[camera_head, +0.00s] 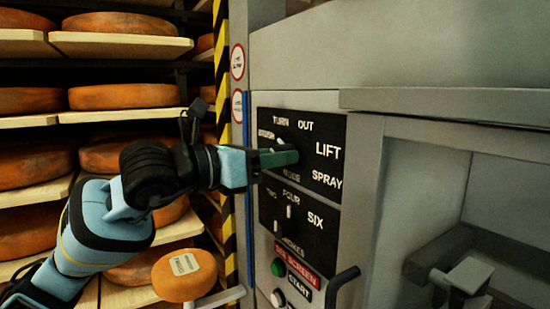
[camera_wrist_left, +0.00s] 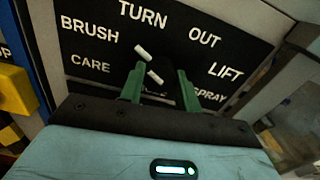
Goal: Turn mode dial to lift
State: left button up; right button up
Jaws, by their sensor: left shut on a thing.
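The mode dial (camera_wrist_left: 155,77) sits on a black panel (camera_head: 330,120) on the grey machine. Its labels include TURN, OUT, LIFT, SPRAY, BRUSH and CARE. My left gripper (camera_head: 287,157) reaches the panel from the left, its green fingers shut on the dial. In the left wrist view, the gripper (camera_wrist_left: 161,72) has one finger on each side of the dial. Two white marks on the dial line up toward the gap between BRUSH and TURN, not toward LIFT (camera_wrist_left: 226,72). The fingers hide much of the dial in the head view. My right gripper is not in view.
A second dial (camera_head: 289,212) with number words is just below. Shelves (camera_head: 120,44) of orange cheese wheels stand at left. A grey ledge (camera_head: 450,108) juts out at right.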

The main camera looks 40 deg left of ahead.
pick_arm(q)
jog(key=m+b, duration=0.2)
jog(key=m, duration=2.3)
jog(key=shift+r+m, duration=0.1)
jog(key=shift+m, duration=0.2)
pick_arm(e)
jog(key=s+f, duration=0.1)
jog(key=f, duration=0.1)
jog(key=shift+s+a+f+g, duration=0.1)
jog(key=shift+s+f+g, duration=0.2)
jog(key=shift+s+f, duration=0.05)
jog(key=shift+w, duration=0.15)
pick_arm(q)
jog(key=o, duration=1)
jog(key=shift+c, duration=0.2)
